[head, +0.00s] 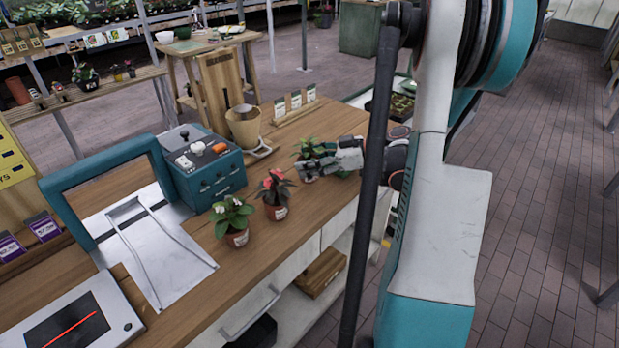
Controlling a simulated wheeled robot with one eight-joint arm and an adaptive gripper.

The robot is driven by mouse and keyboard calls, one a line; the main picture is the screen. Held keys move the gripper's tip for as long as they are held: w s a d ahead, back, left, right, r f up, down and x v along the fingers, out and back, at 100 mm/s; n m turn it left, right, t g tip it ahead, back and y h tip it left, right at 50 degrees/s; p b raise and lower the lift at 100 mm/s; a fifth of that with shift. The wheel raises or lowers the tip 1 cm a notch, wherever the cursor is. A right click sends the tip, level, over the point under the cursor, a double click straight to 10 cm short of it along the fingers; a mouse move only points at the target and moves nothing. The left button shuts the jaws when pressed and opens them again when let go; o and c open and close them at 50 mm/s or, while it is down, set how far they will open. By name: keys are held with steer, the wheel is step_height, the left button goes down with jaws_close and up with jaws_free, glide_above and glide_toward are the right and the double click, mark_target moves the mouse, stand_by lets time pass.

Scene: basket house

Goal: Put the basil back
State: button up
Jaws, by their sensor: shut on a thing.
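A green leafy plant, the basil (309,147), is at the right part of the wooden counter in the head view. My gripper (310,168) reaches in from the right and is shut on the basil. Its fingers and body hide most of the pot. I cannot tell whether the pot touches the counter.
A red-leaved potted plant (273,189) and a white-flowered potted plant (233,217) stand to the left on the counter (262,258). Behind are a teal box with knobs (207,172), a tan pot (244,125) and a seed-packet rack (295,105). The counter's front right is clear.

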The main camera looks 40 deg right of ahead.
step_height(320, 180, down, 4)
steer(key=shift+f+b, duration=0.25)
steer(key=shift+b, duration=0.6)
steer(key=shift+r, duration=0.1)
steer(key=o, duration=1.2)
steer(key=shift+c, duration=0.2)
steer(key=shift+s+d+r, duration=0.15)
steer(key=shift+s, duration=0.05)
steer(key=p+v, duration=0.4)
steer(key=v, duration=0.7)
steer(key=shift+s, duration=0.25)
